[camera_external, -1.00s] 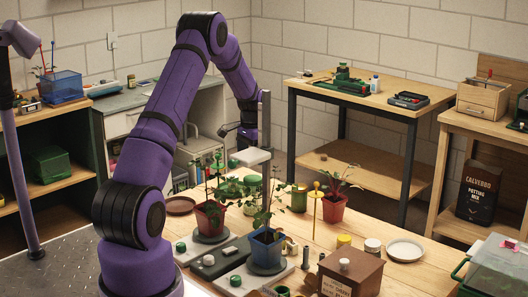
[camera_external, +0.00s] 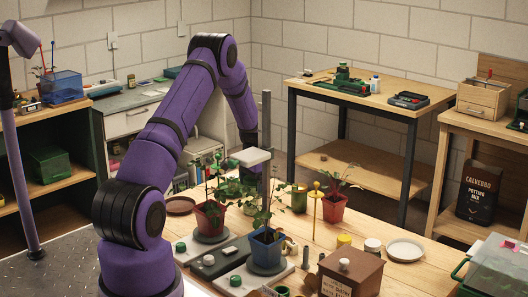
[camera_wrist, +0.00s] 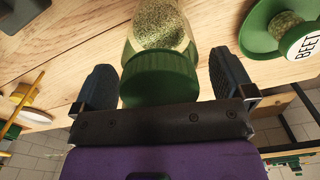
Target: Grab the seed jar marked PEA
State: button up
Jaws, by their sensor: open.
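In the wrist view, a clear jar (camera_wrist: 158,25) with a ribbed green lid (camera_wrist: 160,80) and speckled greenish seeds lies between the two dark fingers of my gripper (camera_wrist: 160,64). The fingers are open, one on each side, with a gap showing beside the jar. No label shows on this jar, so I cannot tell whether it is marked PEA. A second green-lidded jar (camera_wrist: 262,30), with a round white label reading BEET, is to the right. In the external view, the plants and my arm hide most of my gripper and the jars.
A plant in a red pot (camera_external: 209,217) and one in a blue pot (camera_external: 267,250) stand in front of my gripper. A green jar (camera_external: 299,199), a small red pot (camera_external: 333,208), a brown box (camera_external: 351,272) and a pale dish (camera_external: 405,250) are to the right.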

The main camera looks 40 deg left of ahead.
jog(key=shift+f, duration=0.4)
jog(key=shift+r, duration=0.1)
jog(key=c, duration=1.4)
